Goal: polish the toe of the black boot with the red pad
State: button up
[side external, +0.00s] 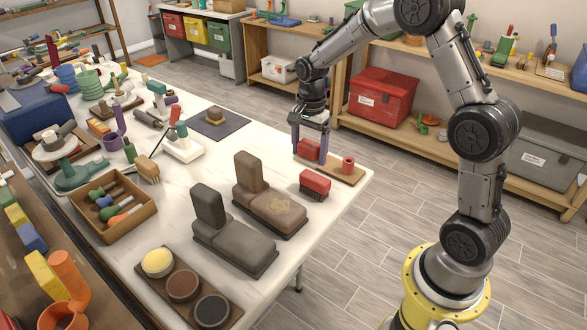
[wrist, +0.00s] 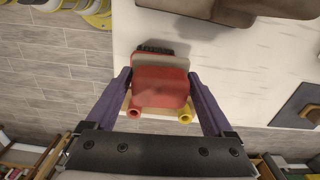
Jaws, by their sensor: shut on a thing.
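My gripper (side external: 310,152) points down with its purple fingers shut on the red pad (side external: 308,149), at the left end of a small wooden tray (side external: 357,179). In the wrist view the red pad (wrist: 158,92) sits between the two fingers; whether it touches the tray is unclear. The black boot (side external: 236,247), a dark grey block shape with an upright shaft, stands on the table to the lower left of my gripper. Its toe points toward the lower right. The gripper is apart from it.
A brown boot (side external: 265,207) with a tan toe patch stands between the gripper and the black boot. A red brush (side external: 315,183) with dark bristles lies near the tray. A red cylinder (side external: 347,165) stands on the tray. Polish tins (side external: 183,286) sit at the front.

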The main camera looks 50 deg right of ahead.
jog(key=shift+r, duration=0.55)
notch_tip(320, 180, up, 4)
jog(key=shift+r, duration=0.15)
jog(key=w+a, duration=0.3)
jog(key=a, duration=0.9)
send_over(212, 310)
notch_tip(212, 310, down, 8)
jog(key=shift+f, duration=3.25)
jog(key=shift+f, duration=0.6)
